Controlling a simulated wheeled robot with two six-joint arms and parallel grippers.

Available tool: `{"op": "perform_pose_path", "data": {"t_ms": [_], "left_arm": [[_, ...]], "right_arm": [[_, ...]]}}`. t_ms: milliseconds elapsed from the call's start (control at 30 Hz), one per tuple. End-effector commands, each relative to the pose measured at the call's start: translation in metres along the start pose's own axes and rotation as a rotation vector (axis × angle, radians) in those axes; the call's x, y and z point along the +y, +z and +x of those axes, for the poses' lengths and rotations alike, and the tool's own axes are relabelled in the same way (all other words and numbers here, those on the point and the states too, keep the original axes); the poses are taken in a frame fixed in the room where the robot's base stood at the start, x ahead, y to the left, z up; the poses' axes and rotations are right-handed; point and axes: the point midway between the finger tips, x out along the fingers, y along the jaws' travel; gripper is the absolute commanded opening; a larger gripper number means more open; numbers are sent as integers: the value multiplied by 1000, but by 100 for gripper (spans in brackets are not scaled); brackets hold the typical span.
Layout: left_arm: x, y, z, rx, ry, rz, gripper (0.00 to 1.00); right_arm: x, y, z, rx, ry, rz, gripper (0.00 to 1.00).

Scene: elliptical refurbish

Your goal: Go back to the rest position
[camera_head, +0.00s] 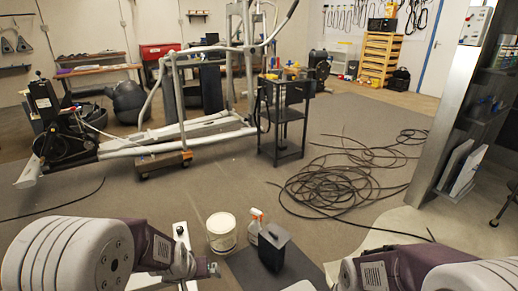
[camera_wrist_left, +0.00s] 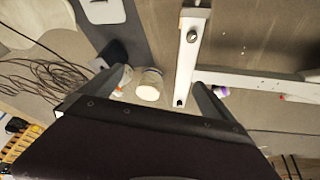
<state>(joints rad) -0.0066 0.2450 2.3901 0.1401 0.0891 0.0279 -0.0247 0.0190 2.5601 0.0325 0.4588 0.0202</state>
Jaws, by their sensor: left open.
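My left gripper (camera_wrist_left: 160,84) is open in the left wrist view, its two dark fingers spread apart. Nothing is held between them; a white bucket (camera_wrist_left: 150,84) and a white metal bar (camera_wrist_left: 187,60) show beyond the gap. In the head view my left arm (camera_head: 150,245) comes in at the bottom left, low in the picture, and its fingers cannot be made out there. My right arm (camera_head: 395,268) shows at the bottom right, and its gripper is not visible.
The white bucket (camera_head: 222,235), a spray bottle (camera_head: 255,222) and a dark box (camera_head: 272,247) stand on the floor ahead. A black cart (camera_head: 282,112) and an elliptical machine (camera_head: 180,140) stand farther back. Coiled black cable (camera_head: 340,185) lies at right.

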Motion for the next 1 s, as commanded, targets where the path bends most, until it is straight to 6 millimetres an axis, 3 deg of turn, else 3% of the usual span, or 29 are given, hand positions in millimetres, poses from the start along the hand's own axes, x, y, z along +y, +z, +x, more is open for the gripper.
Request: {"op": "perform_pose_path", "data": {"t_ms": [33,133,267,300,567,667,900,1000], "left_arm": [[3,9,-17,-8,6,26,100],[1,45,-44,-85,4,81,100],[-13,108,-54,-287,-25,129,100],[-13,109,-72,-326,-29,135,100],[-5,67,-160,-315,-28,132,100],[-1,48,-202,-315,-28,131,100],[9,-3,-319,-314,-28,131,100],[12,-17,-350,-314,-28,131,100]], "right_arm": [[0,0,0,0,0,0,0],[0,0,0,0,0,0,0],[0,0,0,0,0,0,0],[0,-1,-16,-1,0,0,0],[-2,-12,-114,1,0,0,0],[-3,-16,-159,0,0,0,0],[-6,-30,-286,1,0,0,0],[-6,-33,-321,1,0,0,0]]}}
